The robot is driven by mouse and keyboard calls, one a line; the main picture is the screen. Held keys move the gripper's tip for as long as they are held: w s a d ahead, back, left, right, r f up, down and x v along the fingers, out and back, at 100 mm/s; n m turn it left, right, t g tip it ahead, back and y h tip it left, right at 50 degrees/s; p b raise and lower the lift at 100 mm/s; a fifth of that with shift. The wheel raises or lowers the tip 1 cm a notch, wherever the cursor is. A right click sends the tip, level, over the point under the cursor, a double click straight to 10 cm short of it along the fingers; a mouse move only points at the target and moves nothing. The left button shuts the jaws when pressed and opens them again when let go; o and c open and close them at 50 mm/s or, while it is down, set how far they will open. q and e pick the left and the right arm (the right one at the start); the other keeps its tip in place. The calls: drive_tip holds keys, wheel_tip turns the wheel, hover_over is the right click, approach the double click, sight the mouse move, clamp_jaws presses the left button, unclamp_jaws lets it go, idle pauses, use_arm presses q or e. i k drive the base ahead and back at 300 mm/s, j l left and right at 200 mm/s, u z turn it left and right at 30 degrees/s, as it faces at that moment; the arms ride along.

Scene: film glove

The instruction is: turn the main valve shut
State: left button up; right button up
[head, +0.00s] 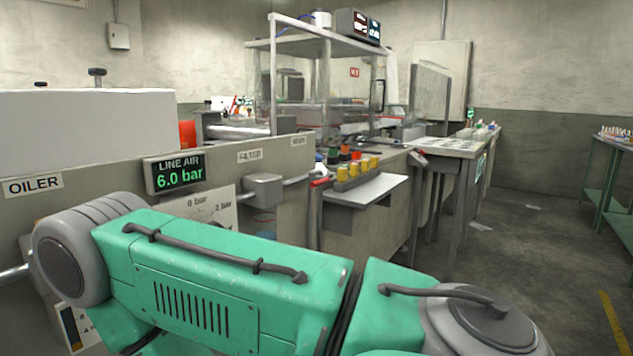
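A small red lever (320,181) shows at the right end of a grey pipe, below a small, hard-to-read label (298,141); it looks like the main valve's handle. I cannot tell its exact angle. The line air display (178,173) reads 6.0 bar in green. A green arm of mine with grey joints crosses the lower part of the head view, in front of the panel, and hides much of it. Neither of my grippers shows.
A grey filter box (262,190) sits on the pipe left of the lever. A clear enclosure (318,75) stands behind. Open floor (540,235) lies at right, before a green table (607,170).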

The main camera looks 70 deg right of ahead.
sight(322, 180)
drive_tip(key=k+l+z, duration=0.15)
drive_tip(key=z, duration=0.3)
drive_tip(key=l+z, duration=0.35)
drive_tip(key=z, duration=1.2)
drive_tip(key=k+l, duration=0.05)
drive_tip(key=l, duration=0.05)
